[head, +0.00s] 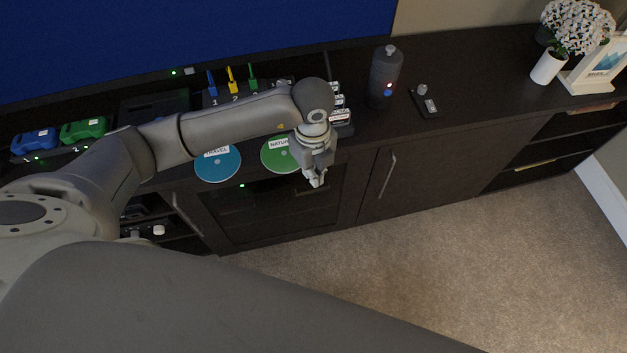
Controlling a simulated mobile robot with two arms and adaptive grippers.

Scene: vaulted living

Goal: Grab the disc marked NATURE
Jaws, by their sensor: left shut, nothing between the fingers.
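The green disc (276,158) with a white label reading "NATUR", its end hidden by my gripper, lies at the front edge of the dark cabinet top. My left gripper (317,184) points down just right of the disc, at the cabinet's front edge. Its fingers are shut and empty. Whether a finger touches the disc's right rim I cannot tell. A blue disc (217,168) labelled "TRAVEL" lies to the left, partly under my left arm. My right gripper is not in view.
Behind the arm are coloured cables (232,80) in a numbered holder and small labelled boxes (340,117). A dark bottle (384,75) and a small black device (425,103) stand to the right. Blue and green cases (84,130) sit left. A flower pot (547,66) is far right.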

